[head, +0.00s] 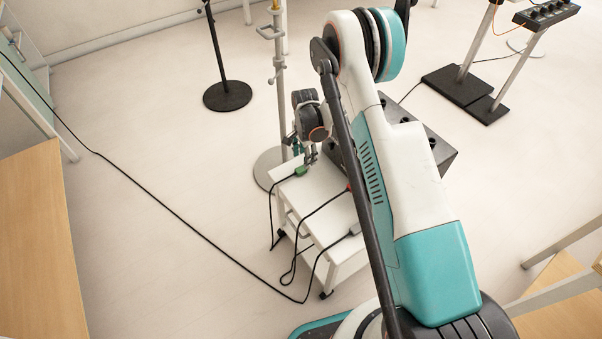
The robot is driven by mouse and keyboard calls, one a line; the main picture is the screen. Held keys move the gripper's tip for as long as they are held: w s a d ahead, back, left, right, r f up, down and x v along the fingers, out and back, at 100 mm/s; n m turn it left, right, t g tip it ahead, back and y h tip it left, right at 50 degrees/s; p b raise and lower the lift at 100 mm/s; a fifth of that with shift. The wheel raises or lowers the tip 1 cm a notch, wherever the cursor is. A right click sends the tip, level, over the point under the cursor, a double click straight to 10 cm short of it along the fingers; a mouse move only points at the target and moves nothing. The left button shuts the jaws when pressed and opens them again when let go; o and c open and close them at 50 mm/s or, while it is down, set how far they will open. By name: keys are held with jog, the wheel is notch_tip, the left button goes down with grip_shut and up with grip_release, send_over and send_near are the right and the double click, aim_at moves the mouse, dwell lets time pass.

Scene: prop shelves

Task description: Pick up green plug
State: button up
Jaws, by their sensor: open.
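The green plug (301,171) lies at the far left edge of the small white cart's top (296,191), with a black cable hanging from it over the side. My gripper (309,158) is open and sits right at the plug, just above and behind it. The fingertips are small and dark in this view. I cannot tell whether they touch the plug. My arm hides the right part of the cart.
A red-tipped cable end (348,188) and a grey plug (354,230) lie on the same cart. A dark box (440,153) is partly behind my arm. A metal stand (280,90) rises close behind the gripper. A long black cable crosses the floor at left.

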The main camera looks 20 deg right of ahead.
aim_at(302, 168)
jog(key=f+b, duration=0.1)
jog(key=f, duration=0.1)
jog(key=f+b, duration=0.1)
jog(key=f, duration=0.1)
jog(key=a+f+b, duration=0.1)
jog(key=f, duration=0.2)
jog(key=shift+w+f, duration=0.1)
jog(key=shift+w, duration=0.1)
grip_shut()
